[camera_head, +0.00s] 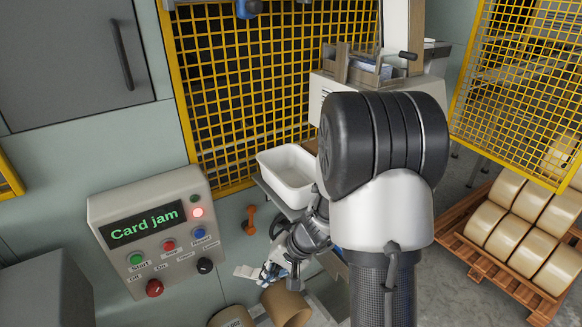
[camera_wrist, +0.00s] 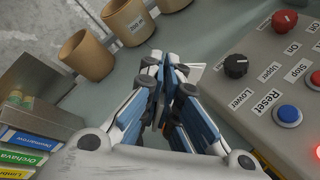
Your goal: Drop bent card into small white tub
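The bent card is a small white piece (camera_head: 246,272) sticking out to the left of my gripper (camera_head: 272,273) in the head view. In the wrist view a pale bit of the card (camera_wrist: 195,72) shows beside the right finger. My gripper (camera_wrist: 165,68) has its fingers close together on the card; the rest of it is hidden between them. The small white tub (camera_head: 263,168) stands in front of the yellow mesh, above and beyond my gripper in the head view. Its visible inside looks empty, and my arm covers its right side. The tub is not in the wrist view.
A control panel (camera_head: 105,208) reading "Card jam", with a lit red lamp, stands left of my gripper. Brown round containers (camera_wrist: 128,20) stand in a row near it. An orange handle (camera_head: 250,220) sits on the wall below the tub. Labelled boxes (camera_wrist: 24,142) lie at lower left.

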